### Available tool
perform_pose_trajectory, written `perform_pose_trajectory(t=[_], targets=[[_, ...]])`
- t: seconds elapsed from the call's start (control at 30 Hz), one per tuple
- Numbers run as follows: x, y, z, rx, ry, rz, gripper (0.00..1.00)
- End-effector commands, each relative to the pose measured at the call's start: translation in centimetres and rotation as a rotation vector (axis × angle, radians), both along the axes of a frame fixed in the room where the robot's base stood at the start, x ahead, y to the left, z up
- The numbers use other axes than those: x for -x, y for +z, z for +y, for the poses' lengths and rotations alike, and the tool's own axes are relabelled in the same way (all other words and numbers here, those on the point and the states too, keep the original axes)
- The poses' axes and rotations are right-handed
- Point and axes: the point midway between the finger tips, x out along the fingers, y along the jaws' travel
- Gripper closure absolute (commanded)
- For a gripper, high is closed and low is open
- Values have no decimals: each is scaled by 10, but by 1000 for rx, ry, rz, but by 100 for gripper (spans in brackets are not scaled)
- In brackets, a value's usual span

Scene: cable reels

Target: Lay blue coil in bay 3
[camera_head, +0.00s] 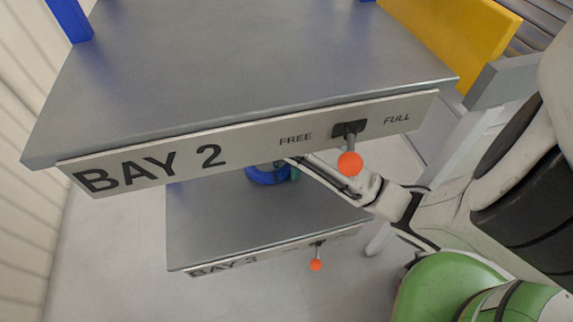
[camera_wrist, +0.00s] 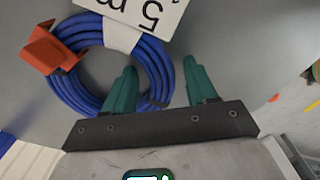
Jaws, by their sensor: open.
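The blue coil (camera_wrist: 158,72) is a ring of blue cable with a white band, an orange-red plug (camera_wrist: 50,50) and a white "5 m" tag (camera_wrist: 140,12). It appears to lie on the grey bay 3 shelf (camera_head: 225,225). In the head view the coil (camera_head: 265,175) is partly hidden under the bay 2 shelf. My gripper (camera_wrist: 161,68) is open, its teal fingers either side of the ring's right part, one over the hole and one outside. Whether they touch it cannot be told. In the head view my gripper is mostly hidden behind the bay 2 front.
The bay 2 shelf (camera_head: 250,60) is bare and overhangs bay 3. Its lever (camera_head: 350,162) sticks out between FREE and FULL. The bay 3 lever (camera_head: 316,265) hangs at the front edge. The rest of the visible bay 3 surface is clear. A yellow panel (camera_head: 455,35) stands at right.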

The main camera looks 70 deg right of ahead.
Motion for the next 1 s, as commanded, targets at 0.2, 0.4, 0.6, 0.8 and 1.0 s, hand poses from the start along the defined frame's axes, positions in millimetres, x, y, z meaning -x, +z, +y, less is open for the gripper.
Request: perform_pose_trajectory(t=[0.2,0.4,0.6,0.8,1.0], targets=[[0,16,0,0,0,-1,43],[0,42,0,1,1,0,43],[0,67,0,0,1,0,43],[0,77,0,0,0,0,43],[0,77,0,0,0,0,43]])
